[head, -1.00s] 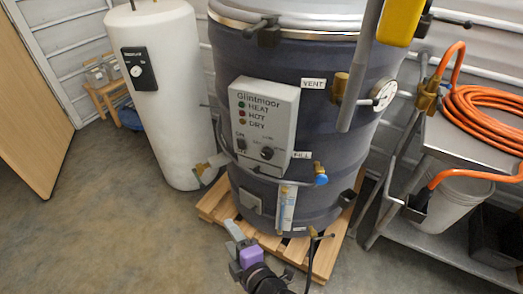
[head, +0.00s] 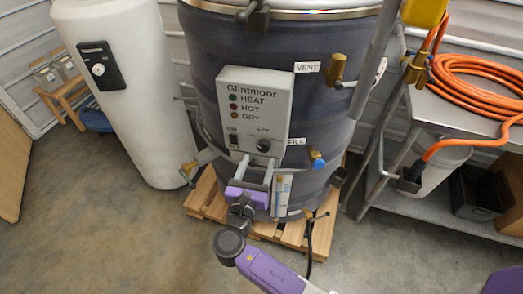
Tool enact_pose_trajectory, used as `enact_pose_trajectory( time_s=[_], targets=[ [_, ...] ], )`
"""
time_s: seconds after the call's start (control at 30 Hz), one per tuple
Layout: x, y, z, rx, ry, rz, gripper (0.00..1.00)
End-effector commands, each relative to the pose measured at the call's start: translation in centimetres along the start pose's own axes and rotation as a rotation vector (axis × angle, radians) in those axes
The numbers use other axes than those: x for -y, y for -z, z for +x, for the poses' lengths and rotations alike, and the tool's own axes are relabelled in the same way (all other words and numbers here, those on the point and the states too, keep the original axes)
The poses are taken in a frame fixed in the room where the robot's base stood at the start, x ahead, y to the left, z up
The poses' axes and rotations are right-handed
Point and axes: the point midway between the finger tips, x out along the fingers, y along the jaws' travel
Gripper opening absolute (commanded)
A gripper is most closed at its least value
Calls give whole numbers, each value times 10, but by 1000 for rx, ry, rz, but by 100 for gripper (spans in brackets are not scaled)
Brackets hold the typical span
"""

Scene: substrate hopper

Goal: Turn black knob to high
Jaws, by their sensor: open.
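The black knob (head: 263,145) is the round dial at the lower right of the grey control box (head: 254,90) on the dark drum (head: 320,40). The word LOW shows above it; other markings by the knob are too small to read. My gripper (head: 257,162) points up at the lower part of the box, its two pale fingers apart and empty. The right fingertip is just below the knob, and the left one is below the ON switch (head: 233,140). I cannot tell whether the right fingertip touches the knob or box.
A blue-handled fill valve (head: 317,160) sticks out right of the box, and a brass valve (head: 192,168) sits to its left. The drum stands on a wooden pallet (head: 208,190). A metal cart (head: 472,130) with an orange hose (head: 485,95) is at right. Floor is clear at left.

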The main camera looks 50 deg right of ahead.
Motion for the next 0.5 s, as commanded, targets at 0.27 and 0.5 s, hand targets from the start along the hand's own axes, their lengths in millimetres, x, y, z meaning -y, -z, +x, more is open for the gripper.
enact_pose_trajectory(
  time_s=[0.27,0.5],
  targets=[
    [0,-1,41,0,1,3,59],
    [0,0,53,-1,-1,4,59]
  ],
)
